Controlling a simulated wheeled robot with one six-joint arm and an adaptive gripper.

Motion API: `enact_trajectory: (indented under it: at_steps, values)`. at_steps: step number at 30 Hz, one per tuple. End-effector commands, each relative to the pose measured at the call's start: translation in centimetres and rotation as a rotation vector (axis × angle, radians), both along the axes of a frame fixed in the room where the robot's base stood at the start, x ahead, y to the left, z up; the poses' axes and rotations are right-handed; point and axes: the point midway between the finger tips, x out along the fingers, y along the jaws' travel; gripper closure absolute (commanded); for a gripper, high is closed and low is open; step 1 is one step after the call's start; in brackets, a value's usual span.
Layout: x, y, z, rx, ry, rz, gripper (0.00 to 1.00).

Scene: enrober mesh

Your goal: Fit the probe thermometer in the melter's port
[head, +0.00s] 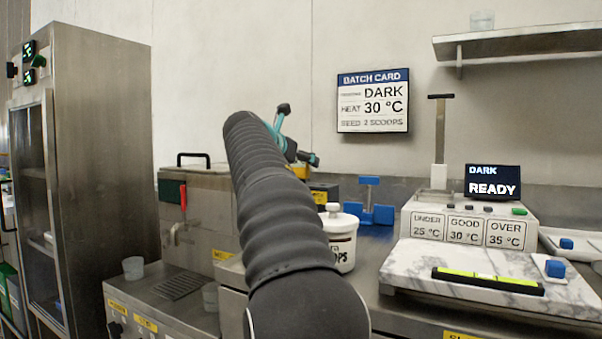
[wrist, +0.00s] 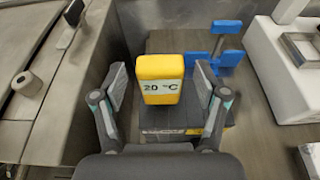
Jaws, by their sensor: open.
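The probe thermometer (wrist: 160,72) is a yellow block with a display reading 20 °C. It stands on a dark block (wrist: 165,133) with a yellow label. My gripper (wrist: 160,88) is open, with one finger on each side of the thermometer; I cannot tell whether they touch it. In the head view only a bit of yellow, likely the thermometer (head: 299,171), shows behind my arm. The steel melter (head: 196,190) with a red tap lever stands left of my arm. A short round collar (wrist: 27,84) on its top, in the wrist view, may be the port. No probe stem is visible.
A blue stand (head: 370,205) and a lidded white pot (head: 339,240) are close right of my arm. Farther right are a marble slab (head: 480,270) and a console reading DARK READY (head: 493,181). A black handle (wrist: 73,14) rises from the melter's lid.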

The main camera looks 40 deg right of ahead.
Motion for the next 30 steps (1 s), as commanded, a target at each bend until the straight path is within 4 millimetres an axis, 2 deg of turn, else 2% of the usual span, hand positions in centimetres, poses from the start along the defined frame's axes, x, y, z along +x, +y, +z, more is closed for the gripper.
enact_trajectory:
  at_steps: [3,8,9,17,26,30]
  values:
    - [0.27,-0.84,-0.24,0.0,0.0,-0.001,0.27]
    - [0.3,-0.83,-0.21,-0.001,0.0,0.0,0.27]
    - [0.29,-0.82,-0.21,-0.001,0.0,0.0,0.3]
    - [0.28,-0.8,-0.21,0.0,0.0,0.0,0.94]
    - [0.27,-0.79,-0.07,-0.001,0.0,0.0,0.94]
    - [0.28,-0.79,0.68,-0.001,-0.001,0.0,0.94]
